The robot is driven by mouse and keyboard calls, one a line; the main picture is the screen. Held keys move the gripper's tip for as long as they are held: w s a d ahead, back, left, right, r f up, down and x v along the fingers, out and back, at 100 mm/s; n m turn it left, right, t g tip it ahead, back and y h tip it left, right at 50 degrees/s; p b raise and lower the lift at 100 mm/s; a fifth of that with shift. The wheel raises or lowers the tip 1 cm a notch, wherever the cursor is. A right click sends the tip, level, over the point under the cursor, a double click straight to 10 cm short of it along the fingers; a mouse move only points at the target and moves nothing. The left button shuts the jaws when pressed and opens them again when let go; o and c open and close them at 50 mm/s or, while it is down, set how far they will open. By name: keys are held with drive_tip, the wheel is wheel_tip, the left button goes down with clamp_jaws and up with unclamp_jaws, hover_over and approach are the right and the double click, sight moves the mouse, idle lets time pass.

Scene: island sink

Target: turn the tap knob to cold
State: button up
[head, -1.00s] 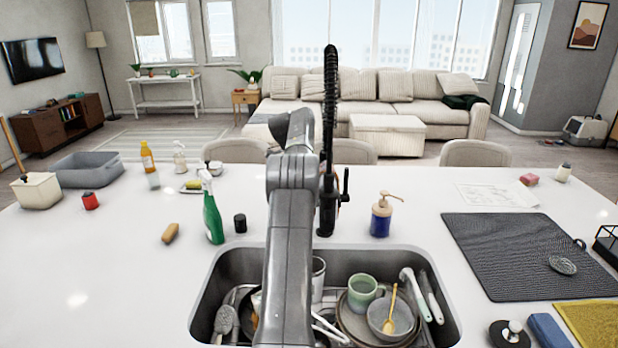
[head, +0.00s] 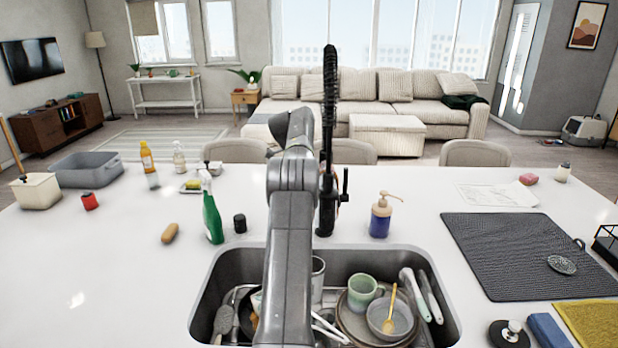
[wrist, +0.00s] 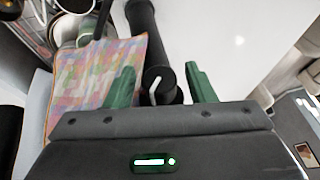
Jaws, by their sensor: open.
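The black tap (head: 329,130) stands upright behind the sink (head: 212,290), partly hidden by my grey arm. Its thin side knob (head: 345,186) points up on the tap's right side in the head view. In the wrist view the black tap (wrist: 146,40) runs down from the top, and a small pale bent lever (wrist: 153,90) shows at its lower end. My gripper (wrist: 162,80) is open, with its two green fingers on either side of the tap's lower end. I cannot tell whether they touch it. The gripper is hidden behind my arm in the head view.
The sink holds dishes, a green mug (head: 363,290) and utensils. A soap dispenser (head: 380,215) stands right of the tap, a green spray bottle (head: 212,218) and black cup (head: 240,223) left. A patterned cloth (wrist: 98,75) lies beside the fingers in the wrist view.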

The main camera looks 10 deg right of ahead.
drive_tip(key=v, duration=0.7)
drive_tip(key=shift+r, duration=0.2)
drive_tip(key=shift+a, duration=0.1)
